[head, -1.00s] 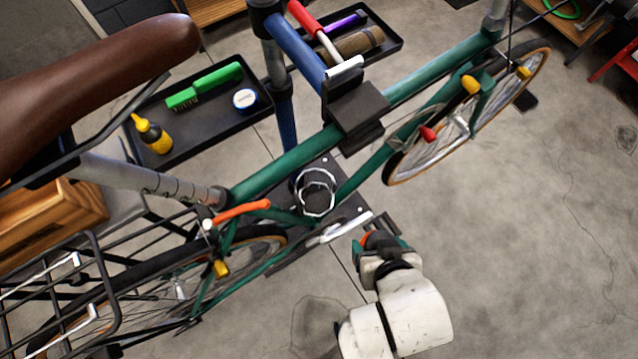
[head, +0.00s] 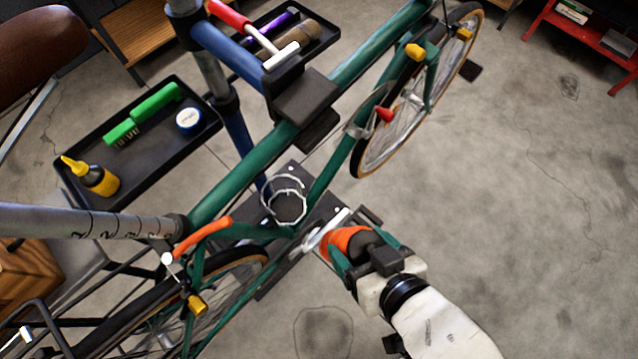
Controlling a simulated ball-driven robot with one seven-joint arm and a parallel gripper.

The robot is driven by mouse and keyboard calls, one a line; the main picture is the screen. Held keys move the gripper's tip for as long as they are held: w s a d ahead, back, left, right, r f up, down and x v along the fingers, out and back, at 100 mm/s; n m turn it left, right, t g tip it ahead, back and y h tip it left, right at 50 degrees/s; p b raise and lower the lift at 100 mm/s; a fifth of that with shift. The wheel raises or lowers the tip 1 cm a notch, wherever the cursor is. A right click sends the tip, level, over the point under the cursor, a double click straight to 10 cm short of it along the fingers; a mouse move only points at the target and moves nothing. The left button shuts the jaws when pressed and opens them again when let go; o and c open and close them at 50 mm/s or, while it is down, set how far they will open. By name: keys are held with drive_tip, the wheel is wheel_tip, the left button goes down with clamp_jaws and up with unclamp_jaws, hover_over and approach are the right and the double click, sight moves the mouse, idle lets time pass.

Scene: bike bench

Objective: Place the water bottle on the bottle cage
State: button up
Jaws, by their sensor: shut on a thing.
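My gripper (head: 364,252) is in the lower middle of the head view. Its green fingers are shut on an orange and dark thing that looks like the water bottle (head: 345,241). The fingers and wrist hide much of the bottle. The bottle cage (head: 288,191), made of pale wire loops, is on the green bike frame (head: 323,182), up and left of the gripper. The cage looks empty. The bottle appears apart from it, with the crank area between them in the picture.
The bike hangs in a clamp (head: 306,98) on a blue stand. A black tray (head: 150,155) at left holds a green brush, a round tin and a yellow-black bottle. Another tray (head: 325,38) holds tools. Grey floor (head: 500,200) is open at right.

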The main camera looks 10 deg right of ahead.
drive_tip(key=w+a, duration=0.8)
drive_tip(key=w, duration=0.4)
drive_tip(key=w+a+f+g+h+p, duration=0.1)
drive_tip(key=w+a+f+g+p, duration=0.1)
drive_tip(key=f, duration=0.4)
drive_tip(key=shift+w+a+f+n+g+h+p, duration=0.35)
drive_tip(key=shift+w+a+p, duration=0.2)
drive_tip(key=shift+w, duration=0.65)
drive_tip(key=o, duration=1.8)
drive_tip(key=shift+r, duration=0.1)
drive_tip(key=v, duration=1.2)
